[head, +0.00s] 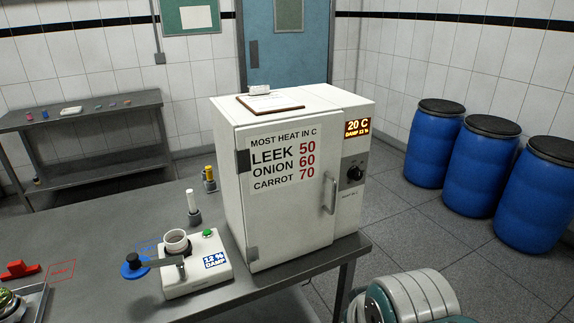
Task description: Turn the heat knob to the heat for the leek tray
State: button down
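A white heating cabinet (290,215) stands on the grey table with its door shut. Its door label (283,161) reads "MOST HEAT IN C", with leek 50, onion 60 and carrot 70. The black heat knob (355,174) is on the right-hand front panel, below a lit display (357,128) reading 20 C and a small damp figure. The knob's pointer is too small to read surely. No leek tray can be made out; the cabinet's inside is hidden.
The door handle (329,196) sticks out left of the knob. A damp meter (195,265) showing 12 % stands left of the cabinet on the table (110,268). A clipboard (270,102) lies on the cabinet.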

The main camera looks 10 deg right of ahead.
aim_at(354, 173)
jog(key=i+l, duration=0.1)
jog(key=l, duration=0.5)
jog(key=i+l, duration=0.1)
jog(key=l, duration=1.05)
jog(key=i, duration=0.05)
